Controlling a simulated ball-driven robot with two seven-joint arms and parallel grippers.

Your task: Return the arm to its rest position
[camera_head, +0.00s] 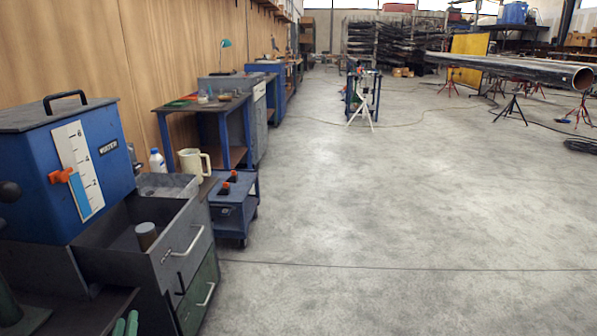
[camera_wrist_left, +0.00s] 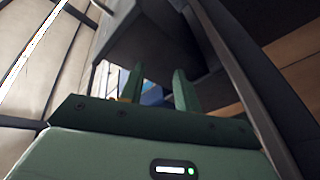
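My left gripper (camera_head: 126,325) shows at the bottom left of the head view as two green fingertips near the dark bench edge. In the left wrist view its two green fingers (camera_wrist_left: 159,88) stand apart. A gap with background shows between them, and nothing is held. Part of my left arm (camera_head: 12,308) shows at the lower left corner. My right gripper and right arm are in neither view.
A blue box (camera_head: 98,165) with a gauge stands left. Beside it, a grey tray (camera_head: 110,262) holds a short cylinder (camera_head: 146,234) above green drawers (camera_head: 200,290). A blue cart (camera_head: 232,212) stands behind. A long pipe (camera_head: 510,68) rests on stands. The middle floor is clear.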

